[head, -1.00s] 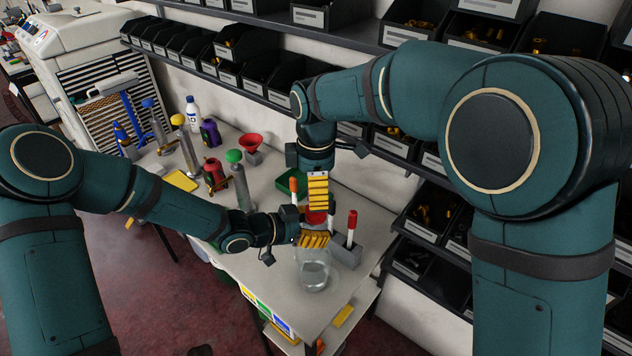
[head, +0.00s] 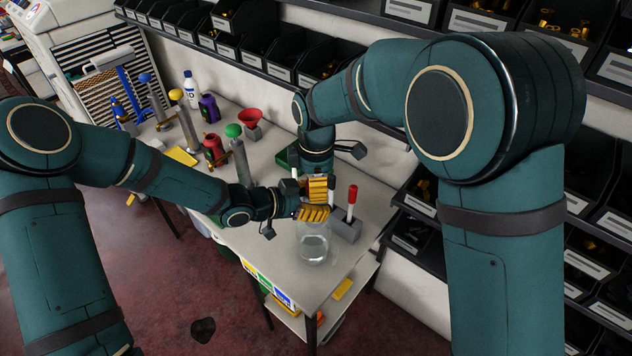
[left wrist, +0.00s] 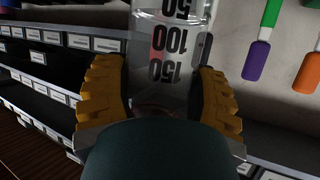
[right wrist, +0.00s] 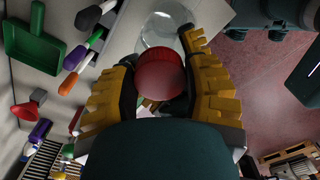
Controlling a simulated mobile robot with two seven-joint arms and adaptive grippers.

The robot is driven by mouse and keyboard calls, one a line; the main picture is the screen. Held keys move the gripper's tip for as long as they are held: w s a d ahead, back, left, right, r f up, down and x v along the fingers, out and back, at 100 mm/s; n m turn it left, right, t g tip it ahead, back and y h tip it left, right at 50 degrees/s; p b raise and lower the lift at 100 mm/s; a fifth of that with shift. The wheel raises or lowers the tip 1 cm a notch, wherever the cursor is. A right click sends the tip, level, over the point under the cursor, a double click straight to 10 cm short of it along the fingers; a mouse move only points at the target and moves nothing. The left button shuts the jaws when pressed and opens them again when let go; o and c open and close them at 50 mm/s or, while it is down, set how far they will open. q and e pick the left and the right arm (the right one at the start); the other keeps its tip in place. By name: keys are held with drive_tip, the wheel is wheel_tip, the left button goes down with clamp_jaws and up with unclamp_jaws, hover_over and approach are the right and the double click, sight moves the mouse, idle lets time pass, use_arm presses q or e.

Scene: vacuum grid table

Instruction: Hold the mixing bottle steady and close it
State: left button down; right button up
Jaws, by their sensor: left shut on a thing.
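The mixing bottle (head: 314,248) is clear, stands upright near the table's front edge and holds some clear liquid. My left gripper (head: 313,213) is shut around its upper part. In the left wrist view the bottle (left wrist: 168,50) shows upside down between the yellow fingers, with printed volume marks. My right gripper (head: 318,192) points down just above the left one. In the right wrist view a red cap (right wrist: 160,76) sits between its fingers, touching both sides. Whether the cap meets the bottle's neck is hidden by the fingers.
A grey holder (head: 347,229) with a red-topped stick stands close right of the bottle. Bin shelves run along the wall behind.

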drive_tip(key=c, duration=0.5)
drive_tip(key=shift+c, duration=0.2)
drive_tip(key=m, duration=0.3)
drive_tip(key=o, duration=1.2)
drive_tip(key=shift+r, duration=0.1)
